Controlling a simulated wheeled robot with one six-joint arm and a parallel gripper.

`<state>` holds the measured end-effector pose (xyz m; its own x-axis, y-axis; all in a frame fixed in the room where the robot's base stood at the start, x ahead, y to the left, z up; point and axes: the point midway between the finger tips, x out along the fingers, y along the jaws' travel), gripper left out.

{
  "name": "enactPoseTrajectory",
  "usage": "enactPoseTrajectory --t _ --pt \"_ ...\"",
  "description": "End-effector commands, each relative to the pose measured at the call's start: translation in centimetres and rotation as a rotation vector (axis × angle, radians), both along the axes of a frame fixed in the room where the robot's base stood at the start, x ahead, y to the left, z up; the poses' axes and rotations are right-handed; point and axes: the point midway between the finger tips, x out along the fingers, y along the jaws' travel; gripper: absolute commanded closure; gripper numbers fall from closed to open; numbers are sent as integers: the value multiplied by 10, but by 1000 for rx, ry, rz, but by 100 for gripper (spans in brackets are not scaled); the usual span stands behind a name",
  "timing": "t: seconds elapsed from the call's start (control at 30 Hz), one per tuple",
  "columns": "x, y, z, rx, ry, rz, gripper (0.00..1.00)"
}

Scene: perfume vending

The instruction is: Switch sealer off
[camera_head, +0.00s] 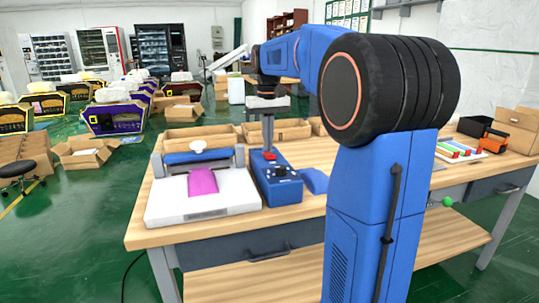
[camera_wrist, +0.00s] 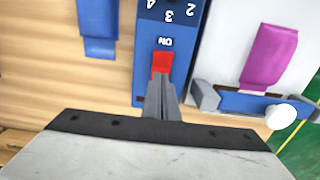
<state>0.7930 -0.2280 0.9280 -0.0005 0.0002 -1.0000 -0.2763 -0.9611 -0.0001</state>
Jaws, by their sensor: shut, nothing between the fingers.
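The blue sealer control box (camera_head: 283,193) stands on the wooden table, with a dial and a red switch (camera_head: 270,155) on its top. In the wrist view the red switch (camera_wrist: 161,62) sits beside the upside-down word "ON", with dial numbers beyond it. My gripper (camera_head: 268,149) points straight down over the switch end of the box. In the wrist view my gripper (camera_wrist: 160,78) is shut and empty, its tips at the near edge of the switch. I cannot tell whether they touch it. The tips hide part of the switch, so its position is unclear.
The white sealer bed (camera_head: 225,203) with a magenta pouch (camera_head: 202,181) and a blue bar (camera_head: 198,156) stands left of the box. A blue piece (camera_head: 314,180) lies on its right. Cardboard trays (camera_head: 200,136) line the table's back.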

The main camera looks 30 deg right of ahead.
Motion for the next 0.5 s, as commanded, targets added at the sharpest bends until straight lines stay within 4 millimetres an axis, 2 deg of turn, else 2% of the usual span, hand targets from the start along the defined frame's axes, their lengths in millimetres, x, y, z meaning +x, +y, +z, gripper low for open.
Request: enactPoseTrajectory --t 0.5 --pt "0 0 34 0 -1 0 100"
